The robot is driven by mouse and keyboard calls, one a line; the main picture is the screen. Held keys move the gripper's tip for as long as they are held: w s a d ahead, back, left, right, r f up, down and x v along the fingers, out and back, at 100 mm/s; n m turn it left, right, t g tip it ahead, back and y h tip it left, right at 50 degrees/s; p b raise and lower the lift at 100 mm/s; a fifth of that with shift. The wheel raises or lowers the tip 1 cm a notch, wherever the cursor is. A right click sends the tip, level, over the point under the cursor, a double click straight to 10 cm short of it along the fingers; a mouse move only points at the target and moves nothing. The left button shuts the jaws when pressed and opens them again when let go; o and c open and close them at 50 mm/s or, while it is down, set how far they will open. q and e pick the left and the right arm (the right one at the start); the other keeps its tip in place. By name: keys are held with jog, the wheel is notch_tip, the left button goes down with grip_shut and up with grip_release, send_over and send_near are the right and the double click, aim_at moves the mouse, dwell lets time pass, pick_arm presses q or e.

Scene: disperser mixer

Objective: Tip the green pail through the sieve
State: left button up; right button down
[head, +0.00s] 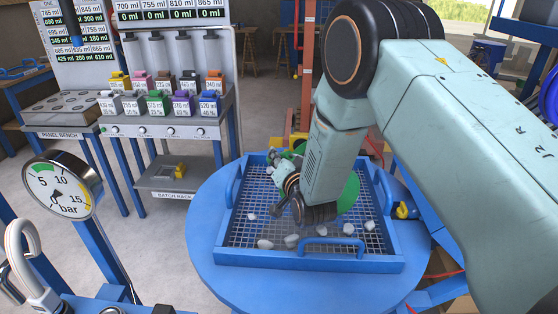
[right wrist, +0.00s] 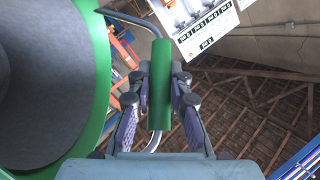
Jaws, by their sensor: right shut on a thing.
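The green pail (head: 349,194) is mostly hidden behind my right arm in the head view, over the sieve. In the right wrist view the pail (right wrist: 102,85) fills the left side, its wide mouth and grey inside showing; it looks tilted. My right gripper (right wrist: 159,82) is shut on the green grip (right wrist: 160,105) of the pail's wire handle. The blue-framed sieve (head: 310,261) lies on a round blue table, with several pale lumps (head: 292,241) scattered on its mesh. Whether anything remains inside the pail cannot be told. My left gripper is out of view.
The round blue table (head: 215,262) has a bare rim around the sieve. A pressure gauge (head: 62,187) stands at the left. Behind are a rack of small coloured containers (head: 160,100) and a panel bench (head: 62,110). A yellow item (head: 402,211) is at the sieve's right.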

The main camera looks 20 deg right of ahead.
jog(key=m, duration=0.1)
jog(key=r+m, duration=0.1)
jog(key=m, duration=0.1)
jog(key=m+b, duration=0.1)
jog(key=m, duration=0.1)
jog(key=r+m+t+b, duration=0.1)
jog(key=m, duration=0.2)
jog(key=shift+y, duration=0.3)
jog(key=shift+r+m+t, duration=0.3)
jog(key=shift+m, duration=0.6)
